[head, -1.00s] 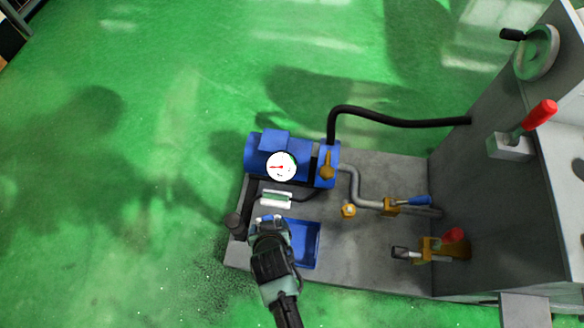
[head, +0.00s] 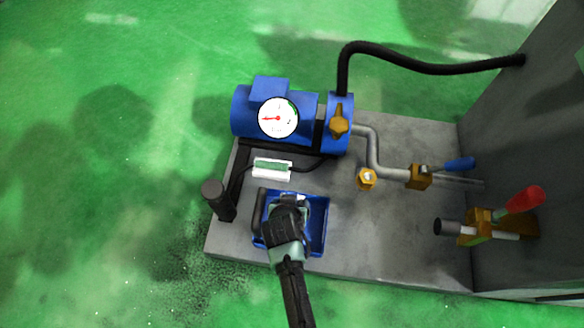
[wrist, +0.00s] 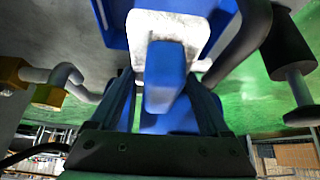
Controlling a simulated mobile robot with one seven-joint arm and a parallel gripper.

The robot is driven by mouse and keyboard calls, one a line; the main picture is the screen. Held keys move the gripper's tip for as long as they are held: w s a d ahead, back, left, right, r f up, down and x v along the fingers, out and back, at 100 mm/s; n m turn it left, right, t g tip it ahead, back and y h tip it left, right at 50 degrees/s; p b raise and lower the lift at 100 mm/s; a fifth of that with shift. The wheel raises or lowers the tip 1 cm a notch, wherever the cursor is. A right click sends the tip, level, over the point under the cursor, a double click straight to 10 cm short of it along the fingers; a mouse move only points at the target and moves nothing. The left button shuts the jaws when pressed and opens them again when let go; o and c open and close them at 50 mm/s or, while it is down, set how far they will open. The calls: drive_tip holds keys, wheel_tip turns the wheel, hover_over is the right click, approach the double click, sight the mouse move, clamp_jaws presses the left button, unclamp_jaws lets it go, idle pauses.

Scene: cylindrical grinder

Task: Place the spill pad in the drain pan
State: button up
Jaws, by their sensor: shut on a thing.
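The spill pad is a white slab with a blue grip block (wrist: 165,80); its white face (wrist: 143,22) shows in the wrist view. My gripper (head: 288,210) is shut on the blue block, with a finger on each side of it. In the head view my gripper hides most of the pad. The drain pan (head: 319,228) is a blue open tray on the grey base plate, and my gripper is over it. The pan also shows behind the pad in the wrist view (wrist: 222,22). I cannot tell whether the pad touches the pan floor.
A blue motor pump (head: 262,112) with a gauge stands behind the pan. A white and green level glass (head: 272,169) is close behind it. A dark upright post (head: 218,199) stands left. Pipes and valves (head: 419,176) are at right, beside the machine wall.

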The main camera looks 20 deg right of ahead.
drive_tip(key=f, duration=0.1)
drive_tip(key=f+b, duration=0.1)
drive_tip(key=f, duration=0.1)
drive_tip(key=shift+w+d+b, duration=0.15)
drive_tip(key=shift+d+b, duration=0.15)
drive_tip(key=shift+d, duration=0.05)
wheel_tip(320, 180, down, 9)
drive_tip(key=b, duration=0.7)
drive_tip(key=shift+f, duration=0.2)
drive_tip(key=shift+f, duration=0.15)
drive_tip(key=o, duration=1)
